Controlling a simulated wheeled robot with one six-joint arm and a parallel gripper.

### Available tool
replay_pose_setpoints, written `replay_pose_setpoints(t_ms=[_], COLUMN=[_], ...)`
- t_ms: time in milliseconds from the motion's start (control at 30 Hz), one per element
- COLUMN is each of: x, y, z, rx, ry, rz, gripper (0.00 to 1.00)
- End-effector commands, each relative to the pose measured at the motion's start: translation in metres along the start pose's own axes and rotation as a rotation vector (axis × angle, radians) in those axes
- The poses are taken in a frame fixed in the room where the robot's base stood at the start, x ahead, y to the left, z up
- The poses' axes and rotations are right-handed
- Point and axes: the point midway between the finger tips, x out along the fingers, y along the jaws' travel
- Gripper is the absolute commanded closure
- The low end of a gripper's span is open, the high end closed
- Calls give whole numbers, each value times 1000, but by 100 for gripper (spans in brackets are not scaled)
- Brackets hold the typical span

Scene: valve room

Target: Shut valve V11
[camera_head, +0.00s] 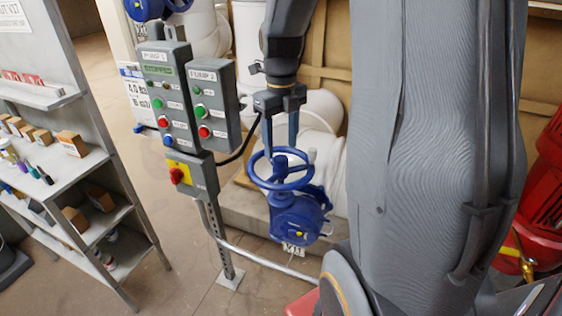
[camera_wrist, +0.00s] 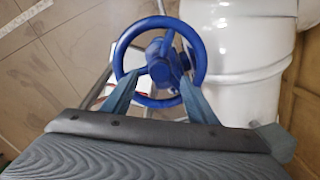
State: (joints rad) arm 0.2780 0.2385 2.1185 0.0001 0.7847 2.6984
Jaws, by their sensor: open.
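Valve V11 has a blue handwheel (camera_head: 281,187) on a blue body (camera_head: 297,220), with a small tag (camera_head: 293,249) below that appears to read V11. My gripper (camera_head: 281,150) points down over the handwheel from above, its two blue-grey fingers apart. In the wrist view the handwheel (camera_wrist: 160,22) is seen from above with its spokes and hub. The fingertips of my gripper (camera_wrist: 158,80) reach to the near part of the wheel, one on each side of the hub. I cannot tell whether they touch the rim or spokes.
A control post with two grey button boxes (camera_head: 166,105) (camera_head: 211,105) and a switch box (camera_head: 190,176) stands left of the valve. A white pipe (camera_head: 325,165) runs behind it. Shelves (camera_head: 100,220) stand at left, red equipment (camera_head: 545,190) at right. Another blue valve (camera_head: 150,8) is at top left.

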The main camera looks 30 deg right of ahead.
Motion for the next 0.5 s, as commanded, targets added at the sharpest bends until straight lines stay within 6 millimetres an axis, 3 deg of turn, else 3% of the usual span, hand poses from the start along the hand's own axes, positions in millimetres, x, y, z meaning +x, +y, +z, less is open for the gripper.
replay_pose_setpoints(t_ms=[300,500], x=[0,0], y=[0,0], z=[0,0], rx=[-381,-489], ry=[0,0], rz=[0,0], gripper=[47,47])
